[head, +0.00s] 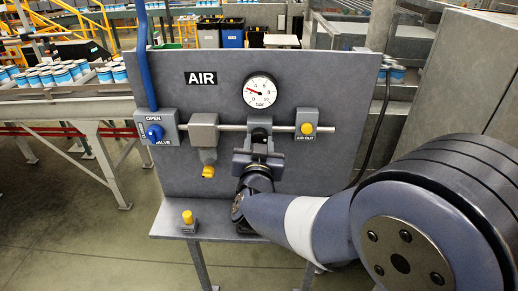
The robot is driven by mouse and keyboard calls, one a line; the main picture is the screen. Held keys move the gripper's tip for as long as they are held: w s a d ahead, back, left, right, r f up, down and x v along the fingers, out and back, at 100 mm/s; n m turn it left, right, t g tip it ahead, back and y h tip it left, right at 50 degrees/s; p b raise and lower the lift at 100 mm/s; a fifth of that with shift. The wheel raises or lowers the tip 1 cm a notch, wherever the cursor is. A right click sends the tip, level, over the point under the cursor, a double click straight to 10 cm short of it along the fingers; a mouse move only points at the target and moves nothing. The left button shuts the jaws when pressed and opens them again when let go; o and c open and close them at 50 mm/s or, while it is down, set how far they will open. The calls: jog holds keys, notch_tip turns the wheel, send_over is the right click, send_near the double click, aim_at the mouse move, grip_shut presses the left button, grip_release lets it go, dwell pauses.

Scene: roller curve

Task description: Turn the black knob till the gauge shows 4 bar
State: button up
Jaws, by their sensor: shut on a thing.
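The round white gauge (260,91) is on the grey panel, right of the AIR sign. Its red needle points left and slightly up; the small digits are hard to read for certain. Below it, the black knob (259,135) is at the regulator on the grey pipe. My gripper (258,152) reaches up from below and is shut on the knob. The jaws and wrist hide most of the knob.
A blue valve knob (155,132) marked OPEN is on the left. A grey filter (204,132) with a yellow end hangs beside it. A yellow-capped AIR OUT fitting (307,124) is close on the right. A yellow button (188,217) stands on the ledge.

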jog(key=m+b, duration=0.4)
jog(key=shift+f, duration=0.2)
jog(key=shift+r+m+b, duration=0.15)
jog(key=shift+m+b, duration=0.8)
jog(key=shift+m, duration=0.55)
jog(key=o, duration=1)
jog(key=shift+s, duration=0.15)
jog(key=s, duration=1)
jog(key=shift+s+a, duration=0.2)
jog(key=shift+s, duration=0.1)
jog(key=w, duration=1.1)
jog(key=shift+d, duration=0.2)
